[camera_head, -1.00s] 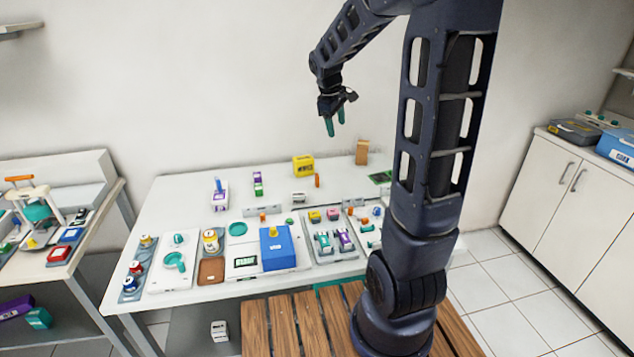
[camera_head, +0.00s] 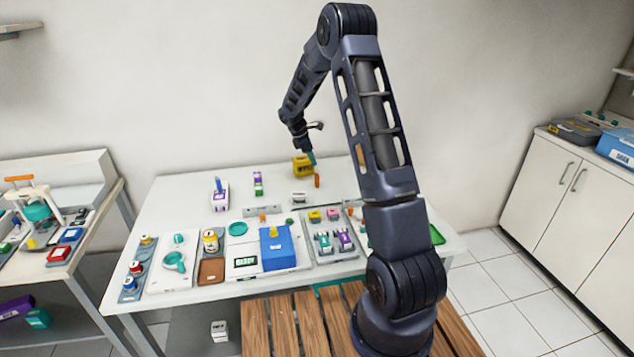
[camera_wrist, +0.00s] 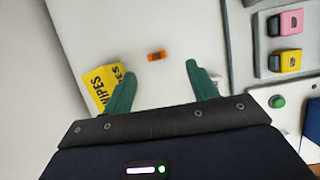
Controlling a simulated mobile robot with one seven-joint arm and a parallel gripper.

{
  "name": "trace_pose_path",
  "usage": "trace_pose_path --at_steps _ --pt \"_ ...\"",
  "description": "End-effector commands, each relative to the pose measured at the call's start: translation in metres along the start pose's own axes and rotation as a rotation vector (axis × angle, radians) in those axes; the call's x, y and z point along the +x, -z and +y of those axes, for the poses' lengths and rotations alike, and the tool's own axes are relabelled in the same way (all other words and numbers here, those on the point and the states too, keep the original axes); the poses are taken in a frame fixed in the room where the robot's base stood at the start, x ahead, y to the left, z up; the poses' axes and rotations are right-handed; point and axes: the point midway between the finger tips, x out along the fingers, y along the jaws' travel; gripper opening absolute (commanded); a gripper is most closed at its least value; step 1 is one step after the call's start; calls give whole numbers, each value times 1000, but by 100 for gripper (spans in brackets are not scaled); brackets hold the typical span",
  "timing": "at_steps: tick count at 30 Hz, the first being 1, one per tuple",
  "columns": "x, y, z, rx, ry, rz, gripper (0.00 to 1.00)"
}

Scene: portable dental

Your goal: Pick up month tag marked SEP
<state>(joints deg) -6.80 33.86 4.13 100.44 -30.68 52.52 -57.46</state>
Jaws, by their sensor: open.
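No SEP lettering is readable in either view, so I cannot tell for certain which piece is the month tag. A small orange block (camera_head: 317,181) stands on the white table, right of the yellow wipes box. In the wrist view the orange block (camera_wrist: 157,56) carries a small dark mark too small to read. It appears between and beyond my fingertips, untouched. My gripper (camera_head: 312,158) is above the back of the table by the wipes box. In the wrist view my gripper (camera_wrist: 160,75) has its two green fingers spread wide and empty.
The yellow wipes box (camera_head: 303,166) is close beside my left finger in the wrist view (camera_wrist: 97,88). A white labelled block (camera_head: 299,198) stands in front. Trays with pink and yellow pieces (camera_head: 323,215) and a blue box (camera_head: 276,248) fill the table's front.

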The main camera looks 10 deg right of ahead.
Motion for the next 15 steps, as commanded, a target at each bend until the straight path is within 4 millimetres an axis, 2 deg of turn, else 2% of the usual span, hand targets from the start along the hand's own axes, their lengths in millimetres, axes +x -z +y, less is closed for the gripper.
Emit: trace_pose_path --at_steps 1,6,11,15 --pt "10 6 4 -24 5 -4 58" --pt "25 16 12 -72 9 -13 58" --pt "35 17 13 -80 11 -15 58" --pt "52 17 12 -79 12 -15 58"
